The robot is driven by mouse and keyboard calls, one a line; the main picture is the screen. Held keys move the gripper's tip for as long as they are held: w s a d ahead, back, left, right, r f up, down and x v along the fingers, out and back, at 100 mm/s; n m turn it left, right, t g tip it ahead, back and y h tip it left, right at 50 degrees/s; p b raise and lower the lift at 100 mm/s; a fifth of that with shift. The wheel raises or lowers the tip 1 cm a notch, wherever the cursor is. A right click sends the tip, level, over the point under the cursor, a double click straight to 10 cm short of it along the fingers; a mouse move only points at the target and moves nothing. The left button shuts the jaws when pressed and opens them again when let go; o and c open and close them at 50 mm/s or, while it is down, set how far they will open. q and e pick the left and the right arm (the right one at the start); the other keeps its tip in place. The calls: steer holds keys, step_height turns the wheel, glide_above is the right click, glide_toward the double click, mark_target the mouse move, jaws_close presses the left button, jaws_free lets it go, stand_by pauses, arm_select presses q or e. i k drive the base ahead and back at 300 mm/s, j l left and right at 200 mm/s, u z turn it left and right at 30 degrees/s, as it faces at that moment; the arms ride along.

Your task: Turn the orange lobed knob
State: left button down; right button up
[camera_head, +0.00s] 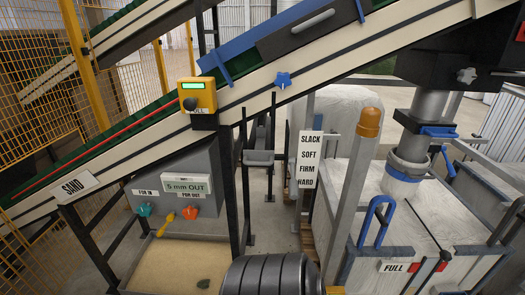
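The orange lobed knob (190,212) sits low on the front of the grey box (205,160), below a small white label and just above the sand tray. A teal lobed knob (144,210) is to its left on the same box, under another small label. A display reading "5 mm OUT" (186,186) is above and between them. Neither of my grippers shows in this view, and nothing is seen touching the orange knob.
A tray of sand (165,262) lies below the box, with a yellow handle (166,224) at its back edge. A dark post (229,190) stands right of the knob. A dark ribbed cylinder (268,275) is at the bottom centre. A sloping conveyor (130,130) passes above.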

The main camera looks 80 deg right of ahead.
mark_target(190, 212)
steer(key=z, duration=1.95)
steer(key=u, duration=0.05)
